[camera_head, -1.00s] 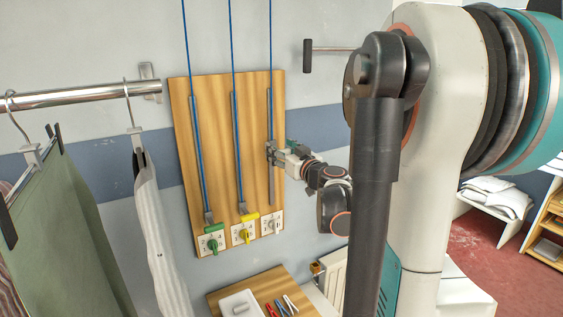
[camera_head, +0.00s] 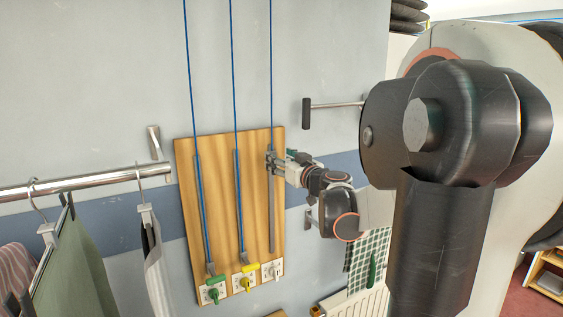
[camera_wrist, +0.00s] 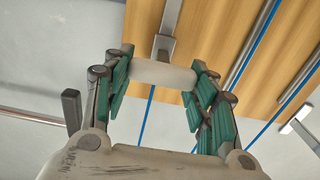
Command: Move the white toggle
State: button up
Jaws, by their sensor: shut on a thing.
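The white toggle (camera_wrist: 164,74) lies crosswise between the green-padded fingers of my gripper (camera_wrist: 160,82) in the wrist view. A grey metal bracket (camera_wrist: 163,46) joins it to a rail on the board. In the head view my gripper (camera_head: 277,162) is at the upper part of the right-hand rail (camera_head: 272,215) of the wooden board (camera_head: 222,185). It is shut on the toggle, which it mostly hides there. A green toggle (camera_head: 215,280) and a yellow toggle (camera_head: 250,268) sit at the bottom of the other two rails.
Numbered dial plates sit along the board's lower edge, the right one (camera_head: 272,270) below my gripper. Blue cords (camera_head: 233,70) run up the wall. A clothes rail (camera_head: 95,181) with hanging garments is at left. A dark-ended bar (camera_head: 306,112) juts from the wall above right.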

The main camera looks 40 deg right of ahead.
jog(key=shift+r, duration=0.2)
jog(key=o, duration=1.5)
jog(key=shift+o, duration=0.2)
jog(key=shift+f, duration=0.1)
notch_tip(320, 180, down, 30)
jog(key=b, duration=1.8)
jog(key=shift+f, duration=0.15)
